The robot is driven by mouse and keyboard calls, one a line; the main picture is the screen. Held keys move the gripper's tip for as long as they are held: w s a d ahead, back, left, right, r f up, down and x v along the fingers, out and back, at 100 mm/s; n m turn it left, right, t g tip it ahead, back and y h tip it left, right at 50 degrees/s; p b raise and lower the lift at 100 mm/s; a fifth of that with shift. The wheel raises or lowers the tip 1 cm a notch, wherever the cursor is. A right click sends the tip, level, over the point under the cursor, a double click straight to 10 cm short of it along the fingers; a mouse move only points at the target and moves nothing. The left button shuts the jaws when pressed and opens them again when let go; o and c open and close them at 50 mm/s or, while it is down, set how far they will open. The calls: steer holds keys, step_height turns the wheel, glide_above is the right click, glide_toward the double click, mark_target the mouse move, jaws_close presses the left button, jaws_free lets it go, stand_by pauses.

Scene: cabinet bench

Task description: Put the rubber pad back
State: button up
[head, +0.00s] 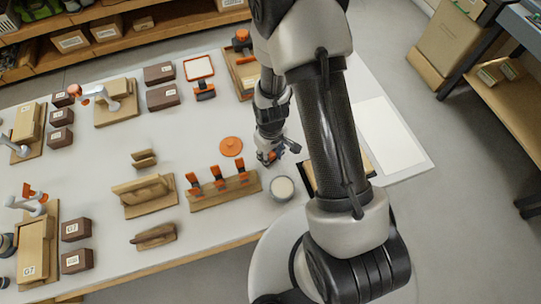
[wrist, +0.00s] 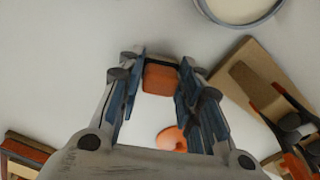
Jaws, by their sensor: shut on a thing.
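My gripper (head: 270,156) is low over the white bench, just right of a round orange disc (head: 231,146). In the wrist view its two fingers (wrist: 160,84) are closed on a small orange block with a dark edge (wrist: 160,79), which is likely the rubber pad. In the head view the fingers mostly hide this block. The orange disc shows partly below it in the wrist view (wrist: 171,139). I cannot tell whether the block touches the bench.
A round pale dish (head: 281,188) stands close to my gripper. A wooden rack with several orange clamps (head: 226,194) lies left of the dish. A dark-edged tray (head: 307,178) is partly behind my arm. Wooden blocks (head: 143,193) stand further left. A white sheet (head: 388,135) lies right.

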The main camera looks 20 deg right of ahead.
steer(key=o, duration=0.9)
steer(key=shift+f, duration=0.2)
steer(key=shift+o, duration=0.2)
step_height(320, 180, up, 13)
steer(key=p, duration=0.4)
step_height(320, 180, up, 8)
steer(key=m+t, duration=0.1)
glide_above(270, 154)
steer(key=s+r+m+t, duration=0.3)
steer(key=s+r, duration=1.2)
steer(key=r, duration=0.4)
steer(key=shift+s+r+m+t, duration=0.15)
steer(key=shift+r+m+t, duration=0.15)
steer(key=shift+d, duration=0.1)
